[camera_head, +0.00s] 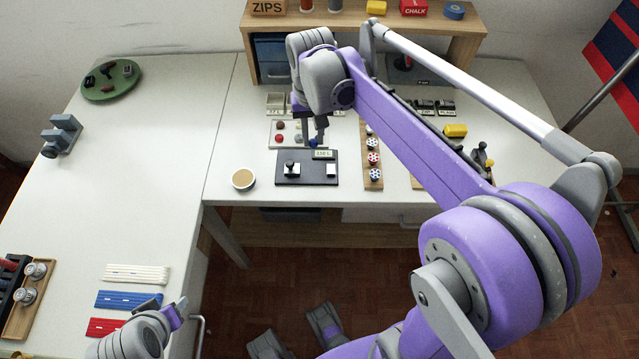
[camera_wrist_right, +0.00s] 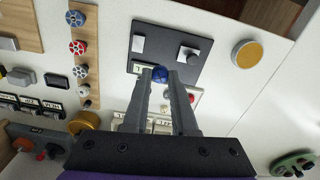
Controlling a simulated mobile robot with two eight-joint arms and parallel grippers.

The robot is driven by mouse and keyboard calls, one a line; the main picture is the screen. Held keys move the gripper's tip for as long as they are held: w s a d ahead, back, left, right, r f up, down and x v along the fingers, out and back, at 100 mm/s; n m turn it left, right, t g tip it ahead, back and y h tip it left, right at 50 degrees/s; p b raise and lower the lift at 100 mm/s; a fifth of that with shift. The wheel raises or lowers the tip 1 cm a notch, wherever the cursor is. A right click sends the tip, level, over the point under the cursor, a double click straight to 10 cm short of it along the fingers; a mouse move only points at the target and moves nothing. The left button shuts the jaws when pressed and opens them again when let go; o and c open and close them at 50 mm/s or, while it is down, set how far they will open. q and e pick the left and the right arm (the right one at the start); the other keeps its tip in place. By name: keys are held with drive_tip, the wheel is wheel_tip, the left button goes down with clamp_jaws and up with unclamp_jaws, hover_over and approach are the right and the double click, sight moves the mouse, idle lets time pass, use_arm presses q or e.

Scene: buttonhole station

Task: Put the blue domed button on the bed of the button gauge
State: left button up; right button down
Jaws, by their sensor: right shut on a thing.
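The blue domed button (camera_wrist_right: 160,73) sits between the fingertips of my right gripper (camera_wrist_right: 161,78), which is shut on it. In the head view, my right gripper (camera_head: 320,138) hangs just behind the button gauge, and the blue button (camera_head: 313,143) shows at its tip. The button gauge (camera_head: 307,179) is a dark plate with two pale blocks standing apart and a small display at its back edge. It also shows in the right wrist view (camera_wrist_right: 165,40), just beyond the fingertips. My left gripper (camera_head: 177,312) is at the lower left, away from the gauge; its jaw opening is unclear.
A pale tray (camera_head: 272,141) with red and brown buttons lies behind the gauge. A wooden strip (camera_head: 373,182) with several patterned buttons stands to its right.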

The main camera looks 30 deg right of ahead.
drive_tip(key=shift+s+a, duration=0.2)
drive_tip(key=shift+s+f, duration=0.1)
drive_tip(key=shift+f, duration=0.25)
hover_over(314, 171)
wheel_tip(314, 171, down, 6)
drive_tip(key=shift+r+b, duration=0.25)
drive_tip(key=shift+b, duration=0.1)
drive_tip(key=shift+f, duration=2)
drive_tip(key=c, duration=1.2)
unclamp_jaws()
drive_tip(key=shift+f+b, duration=0.2)
drive_tip(key=shift+b, duration=0.15)
drive_tip(key=shift+o, duration=1)
drive_tip(key=shift+r, duration=0.1)
